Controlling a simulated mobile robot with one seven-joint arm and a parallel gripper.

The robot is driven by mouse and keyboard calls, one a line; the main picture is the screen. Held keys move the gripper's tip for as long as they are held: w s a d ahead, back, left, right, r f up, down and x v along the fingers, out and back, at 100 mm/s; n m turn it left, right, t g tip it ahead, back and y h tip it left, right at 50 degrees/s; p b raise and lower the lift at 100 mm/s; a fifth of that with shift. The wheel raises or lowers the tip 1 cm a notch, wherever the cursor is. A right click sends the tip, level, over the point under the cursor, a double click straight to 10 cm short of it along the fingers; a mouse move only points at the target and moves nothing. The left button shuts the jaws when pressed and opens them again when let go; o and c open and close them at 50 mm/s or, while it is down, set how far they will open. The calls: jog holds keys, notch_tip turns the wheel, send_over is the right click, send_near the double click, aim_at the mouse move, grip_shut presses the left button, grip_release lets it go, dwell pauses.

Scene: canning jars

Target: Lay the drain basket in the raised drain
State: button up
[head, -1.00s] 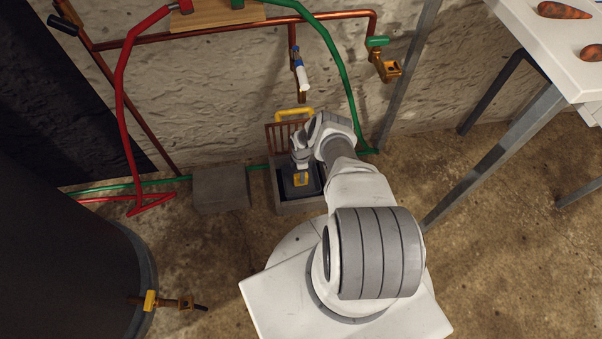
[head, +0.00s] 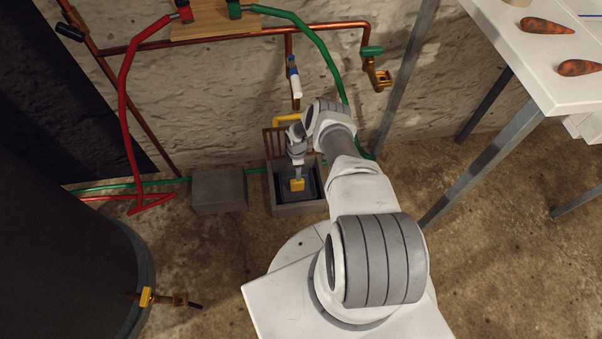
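The raised drain (head: 301,210) is a grey concrete box on the floor by the wall, open at the top. The drain basket (head: 310,187) is a dark, square piece with a yellow grip (head: 297,185) on it. It sits low within the drain's rim; whether it rests on the bottom cannot be told. My gripper (head: 298,174) points down over the drain, with its fingertips at the yellow grip. It appears shut on it, though the fingers are small and partly hidden by my wrist.
A brown grate (head: 274,142) with a yellow handle (head: 285,119) stands upright behind the drain. A concrete block (head: 219,191) stands to its left. Pipes and a white-and-blue tap (head: 294,82) hang above. A dark barrel (head: 60,240) stands left, a white table (head: 560,92) right.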

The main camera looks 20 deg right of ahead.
jog(key=shift+r, duration=0.65)
jog(key=shift+a, duration=0.1)
